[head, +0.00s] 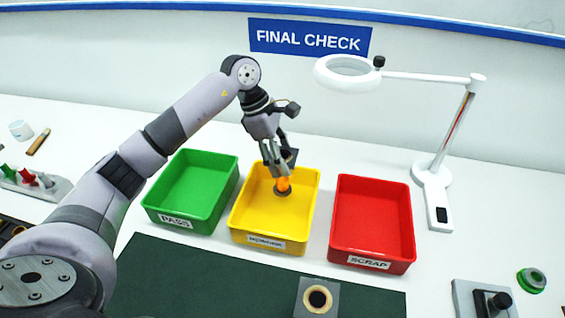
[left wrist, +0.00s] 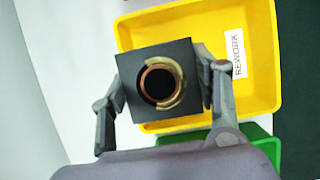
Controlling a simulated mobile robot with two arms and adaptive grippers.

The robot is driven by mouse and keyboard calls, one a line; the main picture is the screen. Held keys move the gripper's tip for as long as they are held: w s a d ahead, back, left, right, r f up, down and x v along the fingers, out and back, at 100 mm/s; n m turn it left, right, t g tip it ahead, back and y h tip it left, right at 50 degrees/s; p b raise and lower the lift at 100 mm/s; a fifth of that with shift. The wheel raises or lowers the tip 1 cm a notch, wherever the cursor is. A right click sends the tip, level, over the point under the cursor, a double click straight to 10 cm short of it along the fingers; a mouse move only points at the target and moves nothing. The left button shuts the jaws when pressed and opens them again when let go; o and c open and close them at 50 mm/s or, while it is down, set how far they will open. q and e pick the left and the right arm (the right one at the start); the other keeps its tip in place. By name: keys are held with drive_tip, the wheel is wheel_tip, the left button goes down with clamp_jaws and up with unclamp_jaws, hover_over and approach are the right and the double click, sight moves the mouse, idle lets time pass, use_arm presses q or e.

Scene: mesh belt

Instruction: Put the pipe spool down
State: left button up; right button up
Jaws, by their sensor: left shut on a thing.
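The pipe spool (head: 283,184) is orange in the middle with dark ends, and it hangs upright at the yellow REWORK tray (head: 246,236). Its lower end appears inside the tray outline; whether it touches the floor I cannot tell. My left gripper (head: 273,165) is shut on the spool from above. In the left wrist view the spool's dark square end (left wrist: 132,92) with a brass ring and round hole sits between the two fingers (left wrist: 158,100), with the yellow tray (left wrist: 262,60) behind it. My right gripper is not in view.
A green PASS tray (head: 149,200) stands left of the yellow one, a red SCRAP tray (head: 410,240) right; both look empty. A white magnifier lamp (head: 435,190) stands at the right. A square plate with a ringed hole (head: 332,290) lies on the dark green mat (head: 200,280).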

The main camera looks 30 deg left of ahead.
use_arm(q)
wheel_tip(320, 180, down, 2)
drive_tip(key=shift+f+p, duration=0.15)
drive_tip(key=shift+p, duration=0.15)
drive_tip(key=shift+f, duration=0.3)
drive_tip(key=o, duration=1.3)
drive_tip(key=shift+f, duration=0.15)
drive_tip(key=shift+c, duration=0.2)
drive_tip(key=o, duration=0.4)
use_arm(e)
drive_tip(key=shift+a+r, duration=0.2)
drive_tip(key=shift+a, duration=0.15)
use_arm(q)
drive_tip(key=shift+o, duration=0.2)
drive_tip(key=shift+r, duration=0.3)
drive_tip(key=shift+a+r+b, duration=0.2)
drive_tip(key=shift+r+b, duration=0.05)
drive_tip(key=shift+b, duration=0.05)
drive_tip(key=b+v, duration=0.3)
drive_tip(key=v, duration=0.8)
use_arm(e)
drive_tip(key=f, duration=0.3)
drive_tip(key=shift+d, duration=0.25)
